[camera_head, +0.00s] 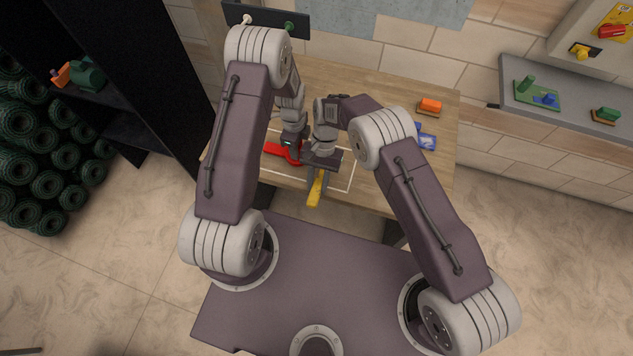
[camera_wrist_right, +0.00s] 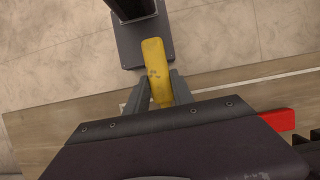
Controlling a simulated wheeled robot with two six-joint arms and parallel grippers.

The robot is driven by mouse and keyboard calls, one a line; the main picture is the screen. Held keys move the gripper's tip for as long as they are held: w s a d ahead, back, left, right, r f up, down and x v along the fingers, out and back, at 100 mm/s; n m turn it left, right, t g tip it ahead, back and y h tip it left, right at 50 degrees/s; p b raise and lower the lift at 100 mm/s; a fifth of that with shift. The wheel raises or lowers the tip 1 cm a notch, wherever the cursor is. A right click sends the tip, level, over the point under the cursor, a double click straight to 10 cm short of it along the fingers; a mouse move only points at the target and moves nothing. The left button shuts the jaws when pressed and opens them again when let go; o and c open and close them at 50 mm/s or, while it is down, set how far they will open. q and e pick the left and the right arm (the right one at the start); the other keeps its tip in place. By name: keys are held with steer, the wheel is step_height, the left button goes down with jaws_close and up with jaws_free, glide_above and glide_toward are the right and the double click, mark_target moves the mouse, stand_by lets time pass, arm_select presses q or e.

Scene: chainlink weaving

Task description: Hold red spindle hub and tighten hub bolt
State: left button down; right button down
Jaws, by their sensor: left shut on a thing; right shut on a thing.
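The red spindle hub (camera_head: 275,149) lies on the wooden table; part of it is covered by my left gripper (camera_head: 292,152), which is shut on it. Its red end also shows at the right in the right wrist view (camera_wrist_right: 280,119). My right gripper (camera_head: 317,180) is just right of the hub and shut on a yellow tool (camera_head: 314,191). The yellow tool (camera_wrist_right: 155,65) sits between the right fingers (camera_wrist_right: 160,92) and points toward the table's front edge. The hub bolt and the tool's far end are hidden by my grippers.
The wooden table (camera_head: 375,87) has a white outlined area around the work. A grey counter (camera_head: 570,120) with green parts stands at right; a dark shelf (camera_head: 120,140) stands at left.

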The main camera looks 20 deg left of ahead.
steer(key=shift+r, duration=3.45)
